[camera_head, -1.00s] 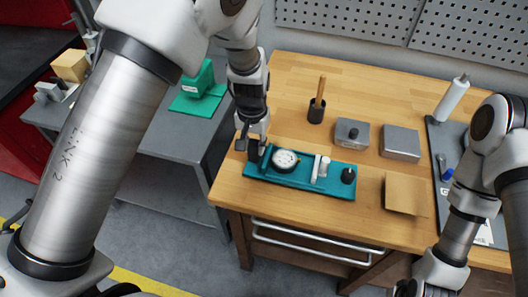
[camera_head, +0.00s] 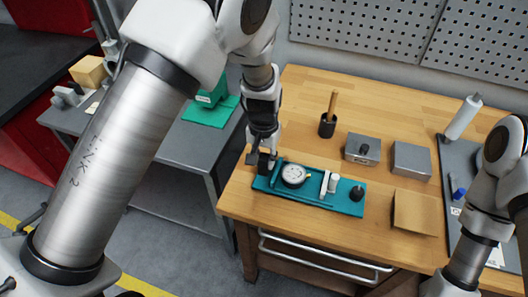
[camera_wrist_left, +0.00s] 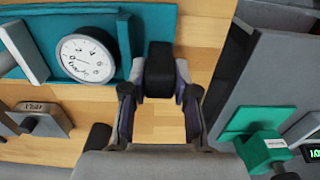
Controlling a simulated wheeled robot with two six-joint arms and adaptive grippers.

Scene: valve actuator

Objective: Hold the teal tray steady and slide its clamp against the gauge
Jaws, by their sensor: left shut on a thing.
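The teal tray (camera_head: 345,207) lies on the wooden bench near its front left corner. It also shows in the wrist view (camera_wrist_left: 155,22). A round white-faced gauge (camera_head: 293,174) sits on its left half, and also shows in the wrist view (camera_wrist_left: 86,58). The pale upright clamp (camera_head: 332,182) stands right of the gauge with a gap between them; it shows at the wrist view's left edge (camera_wrist_left: 24,50). My left gripper (camera_head: 262,163) is shut on the black block (camera_wrist_left: 160,68) at the tray's left end. My right gripper is out of view.
A black knob (camera_head: 357,193) stands on the tray's right end. Behind are a black cup (camera_head: 327,126) and two grey blocks (camera_head: 362,148) (camera_head: 411,160). A brown board (camera_head: 415,212) lies right of the tray. Bare bench lies behind the tray.

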